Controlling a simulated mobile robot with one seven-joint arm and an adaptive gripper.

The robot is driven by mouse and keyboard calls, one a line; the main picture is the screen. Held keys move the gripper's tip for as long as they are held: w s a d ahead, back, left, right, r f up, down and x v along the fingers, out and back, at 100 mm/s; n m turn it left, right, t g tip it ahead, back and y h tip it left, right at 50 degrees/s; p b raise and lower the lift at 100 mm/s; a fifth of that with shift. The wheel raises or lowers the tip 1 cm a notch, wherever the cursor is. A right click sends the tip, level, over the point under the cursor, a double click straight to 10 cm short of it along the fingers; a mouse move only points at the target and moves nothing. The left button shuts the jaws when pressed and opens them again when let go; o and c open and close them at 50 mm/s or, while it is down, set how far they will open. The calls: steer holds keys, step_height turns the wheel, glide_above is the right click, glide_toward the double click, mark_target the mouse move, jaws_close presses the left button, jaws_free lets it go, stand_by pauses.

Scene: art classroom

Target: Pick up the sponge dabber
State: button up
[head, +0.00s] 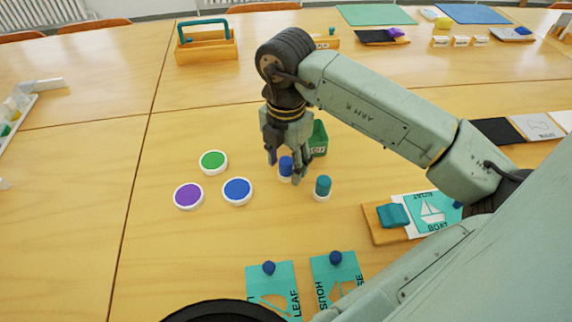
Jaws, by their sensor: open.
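Two dabber-like pieces stand upright on the table, each a coloured cylinder on a white base. The blue dabber (286,168) is at my gripper, and the teal dabber (322,187) stands just to its right and nearer. I cannot tell from looks which one is the sponge dabber. My gripper (285,170) points down, open, with its fingers on either side of the blue dabber. One finger partly covers that dabber's right side. Whether the fingers touch it cannot be told.
A green container (318,139) stands close behind my gripper. Green (213,161), purple (188,196) and blue (237,191) round paint pots sit to the left. Stencil cards (272,285) with dark blue knobs lie in front. A wooden board (380,233) with a teal block is at right.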

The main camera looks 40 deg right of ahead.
steer(key=shift+c, duration=0.3)
steer(key=c, duration=1)
